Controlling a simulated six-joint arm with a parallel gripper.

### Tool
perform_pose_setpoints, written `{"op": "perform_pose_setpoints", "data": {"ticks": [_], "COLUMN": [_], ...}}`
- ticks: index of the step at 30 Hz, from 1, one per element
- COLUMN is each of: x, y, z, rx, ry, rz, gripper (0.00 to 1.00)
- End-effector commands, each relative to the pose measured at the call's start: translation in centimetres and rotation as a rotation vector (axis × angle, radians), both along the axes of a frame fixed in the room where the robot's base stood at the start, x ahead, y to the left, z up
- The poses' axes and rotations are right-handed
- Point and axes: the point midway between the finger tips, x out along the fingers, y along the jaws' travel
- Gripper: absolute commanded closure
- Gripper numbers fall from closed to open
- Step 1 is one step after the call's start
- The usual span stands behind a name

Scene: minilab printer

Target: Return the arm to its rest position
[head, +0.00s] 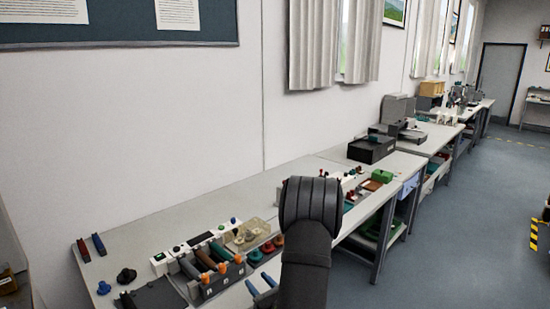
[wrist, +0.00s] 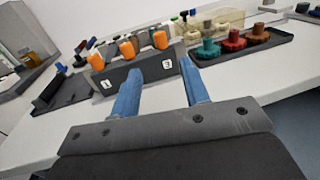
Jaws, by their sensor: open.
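My gripper (wrist: 160,74) shows in the wrist view with its two blue fingers apart and nothing between them. In the head view my gripper (head: 262,283) is low in the picture, partly hidden behind my dark arm link. The fingers point toward a dark holder (wrist: 143,74) with orange-knobbed parts, marked with number labels. In the wrist view the fingertips overlap the lower edge of this holder; I cannot tell how large the gap is. The holder (head: 219,283) also shows in the head view, left of the gripper.
A dark tray (wrist: 262,43) with teal, red and brown knobbed pieces lies right of the holder. A clear box (head: 246,235) stands behind. Blue and red pieces (head: 91,247) lie at the bench's left end. A black box (head: 371,149) stands farther along. The bench front (wrist: 250,85) is bare.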

Motion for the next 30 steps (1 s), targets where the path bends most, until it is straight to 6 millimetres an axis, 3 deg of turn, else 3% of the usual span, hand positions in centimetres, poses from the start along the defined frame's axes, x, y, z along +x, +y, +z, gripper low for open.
{"op": "perform_pose_setpoints", "data": {"ticks": [7, 30], "x": [-3.3, 9.0], "y": [-2.4, 6.5], "z": [0.0, 0.0], "rx": [0.001, 0.001], "ry": [0.002, 0.0], "rz": [-0.004, 0.003], "gripper": [0.58, 0.58]}}
